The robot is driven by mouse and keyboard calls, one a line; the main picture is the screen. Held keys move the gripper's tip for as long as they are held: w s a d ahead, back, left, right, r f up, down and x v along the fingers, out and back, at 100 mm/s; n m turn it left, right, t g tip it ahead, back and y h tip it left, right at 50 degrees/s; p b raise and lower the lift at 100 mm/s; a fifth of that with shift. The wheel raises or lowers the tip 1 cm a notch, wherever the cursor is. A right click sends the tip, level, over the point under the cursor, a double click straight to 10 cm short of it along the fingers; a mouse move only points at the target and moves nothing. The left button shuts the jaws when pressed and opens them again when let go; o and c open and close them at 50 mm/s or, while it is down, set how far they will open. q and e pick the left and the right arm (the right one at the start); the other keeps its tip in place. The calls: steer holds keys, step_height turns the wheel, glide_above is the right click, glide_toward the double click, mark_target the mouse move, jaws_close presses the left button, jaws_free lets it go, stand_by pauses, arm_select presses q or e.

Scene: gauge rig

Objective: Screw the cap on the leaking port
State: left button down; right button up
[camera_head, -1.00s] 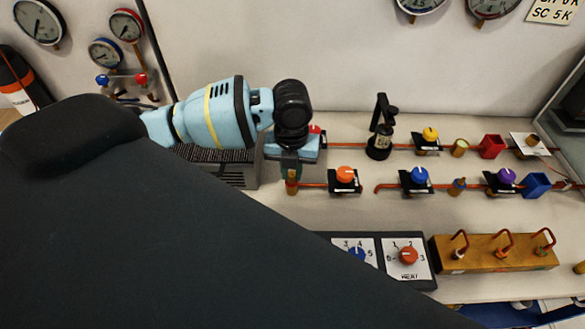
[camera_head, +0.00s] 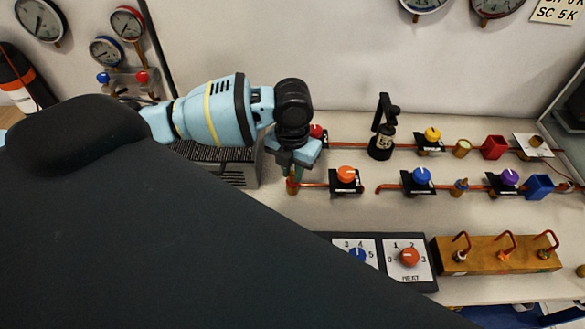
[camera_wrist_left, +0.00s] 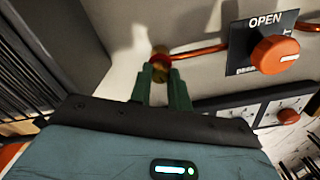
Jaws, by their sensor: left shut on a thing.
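My left gripper (camera_head: 291,173) is over the left end of the front copper pipe (camera_head: 318,185), fingers down. In the left wrist view its green fingers (camera_wrist_left: 161,76) are shut on a small brass-coloured piece (camera_wrist_left: 159,56), which looks like the cap. It sits at the pipe's end, and a reddish ring shows there. The fingers hide part of it, so I cannot tell how far it is seated on the port. An orange valve knob (camera_head: 346,173) stands on the same pipe, right of the gripper; it also shows in the left wrist view (camera_wrist_left: 274,54). My right gripper is not in view.
Blue (camera_head: 421,175) and purple (camera_head: 509,177) knobs stand along the front pipe line. A black lever device (camera_head: 381,146) stands behind. A dial panel (camera_head: 375,258) and a wooden block with bent copper tubes (camera_head: 495,256) lie nearer. A vented grey box (camera_head: 237,172) is left of my gripper.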

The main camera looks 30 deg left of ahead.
arm_select(q)
steer(key=c, duration=0.9)
jaws_free()
steer(key=shift+r, duration=3.95)
steer(key=shift+f, duration=0.1)
